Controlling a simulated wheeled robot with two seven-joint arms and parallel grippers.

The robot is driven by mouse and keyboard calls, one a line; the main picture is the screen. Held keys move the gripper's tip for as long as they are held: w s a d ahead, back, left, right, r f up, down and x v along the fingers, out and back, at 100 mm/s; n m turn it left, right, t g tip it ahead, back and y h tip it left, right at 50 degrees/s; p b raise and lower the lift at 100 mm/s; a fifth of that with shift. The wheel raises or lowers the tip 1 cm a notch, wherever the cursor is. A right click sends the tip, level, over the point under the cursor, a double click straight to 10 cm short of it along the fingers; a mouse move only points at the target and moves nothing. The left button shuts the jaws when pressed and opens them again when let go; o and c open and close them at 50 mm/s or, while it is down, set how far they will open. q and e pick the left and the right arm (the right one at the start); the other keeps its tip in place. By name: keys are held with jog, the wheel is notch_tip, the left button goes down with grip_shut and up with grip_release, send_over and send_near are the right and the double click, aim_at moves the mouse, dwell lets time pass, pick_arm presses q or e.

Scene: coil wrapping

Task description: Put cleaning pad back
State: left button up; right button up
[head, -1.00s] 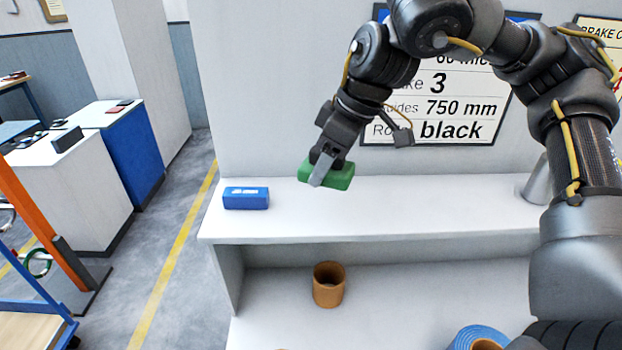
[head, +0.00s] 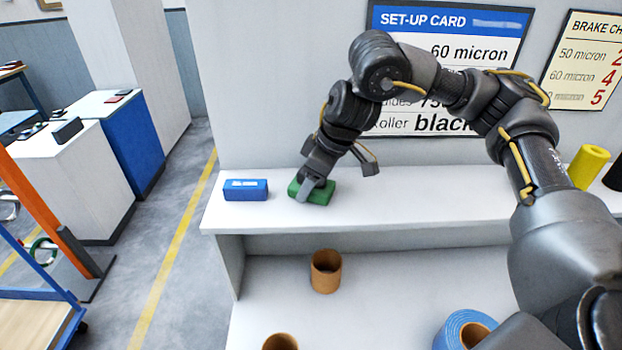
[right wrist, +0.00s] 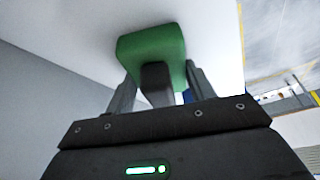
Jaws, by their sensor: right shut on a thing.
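The green cleaning pad (head: 318,193) is at the white upper shelf (head: 400,200), just right of a blue box (head: 246,190). My right gripper (head: 305,188) is shut on the pad from above. The pad appears to rest on the shelf or sit very close above it; its underside is hidden. In the right wrist view the pad (right wrist: 152,55) sits between the two fingers (right wrist: 157,88), with white surface around it. My left gripper is in neither view.
Brown cardboard cores (head: 326,271) and a blue roll (head: 465,330) stand on the lower surface. A yellow roll (head: 588,167) stands at the shelf's right. A set-up card (head: 450,40) hangs behind my right arm. The shelf's middle is clear.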

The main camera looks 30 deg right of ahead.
jog(key=shift+s, duration=0.1)
jog(key=o, duration=0.5)
jog(key=shift+f, duration=0.1)
jog(key=o, duration=0.5)
jog(key=shift+c, duration=0.2)
jog(key=shift+r, duration=0.5)
jog(key=b+v, duration=0.1)
jog(key=v, duration=1)
jog(key=shift+r, duration=0.15)
jog(key=shift+s+d, duration=0.1)
jog(key=shift+s, duration=0.05)
